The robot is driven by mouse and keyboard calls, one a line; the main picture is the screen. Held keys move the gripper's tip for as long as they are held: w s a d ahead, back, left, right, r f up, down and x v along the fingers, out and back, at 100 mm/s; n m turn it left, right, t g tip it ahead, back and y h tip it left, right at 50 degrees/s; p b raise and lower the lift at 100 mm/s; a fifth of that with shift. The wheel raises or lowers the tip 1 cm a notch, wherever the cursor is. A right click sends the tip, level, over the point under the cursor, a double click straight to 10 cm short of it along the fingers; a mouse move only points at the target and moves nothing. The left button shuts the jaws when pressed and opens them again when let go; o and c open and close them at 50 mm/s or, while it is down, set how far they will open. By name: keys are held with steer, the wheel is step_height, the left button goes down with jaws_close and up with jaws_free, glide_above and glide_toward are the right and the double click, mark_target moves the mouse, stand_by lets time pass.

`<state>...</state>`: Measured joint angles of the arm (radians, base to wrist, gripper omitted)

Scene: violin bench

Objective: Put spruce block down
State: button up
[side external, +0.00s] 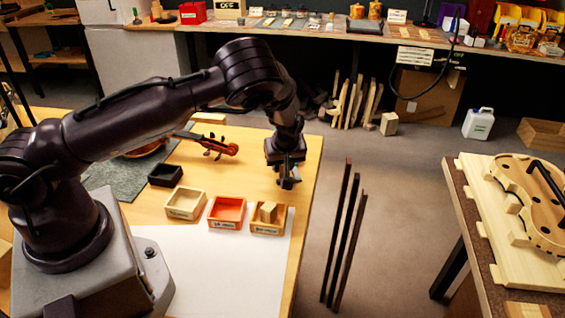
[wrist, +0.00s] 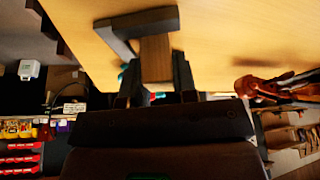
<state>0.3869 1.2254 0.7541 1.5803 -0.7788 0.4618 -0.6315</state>
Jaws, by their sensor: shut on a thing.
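My gripper (side external: 287,178) is low over the right edge of the wooden bench (side external: 310,160) in the side view. In the wrist view my gripper (wrist: 155,75) is shut on a brown wooden block, the spruce block (wrist: 157,58), which stands between its fingers. A dark grey L-shaped piece (wrist: 118,38) lies around the block's far end and one side; I cannot tell whether they touch. The held block is mostly hidden in the side view, and whether it rests on the bench is unclear.
A violin scroll (side external: 222,148) lies left. White paper (side external: 215,275) is clear.

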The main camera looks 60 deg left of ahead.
steer(key=o, duration=0.9)
steer(key=shift+f, duration=0.1)
steer(key=s+d+r+m+h, duration=0.2)
steer(key=s+d+r, duration=0.2)
steer(key=r, duration=0.5)
steer(key=s+d+r+m+t+h, duration=0.1)
steer(key=s+d+r+m+h, duration=0.15)
steer(key=s+r, duration=0.45)
steer(key=s+d+r+m+h, duration=0.15)
steer(key=d+r, duration=0.25)
steer(key=r, duration=0.6)
steer(key=s+r+m+t, duration=0.1)
steer(key=s+r+m, duration=0.1)
steer(key=s, duration=0.2)
steer(key=s+d+r+m+t+y, duration=0.1)
steer(key=s+r+m, duration=0.2)
steer(key=s, duration=0.2)
steer(key=s+r+m+t, duration=0.1)
steer(key=s+r+m, duration=0.1)
steer(key=s, duration=0.3)
steer(key=shift+s+d+r+m+y, duration=0.25)
steer(key=shift+d+m+y, duration=0.15)
steer(key=shift+m, duration=0.1)
steer(key=shift+c, duration=0.6)
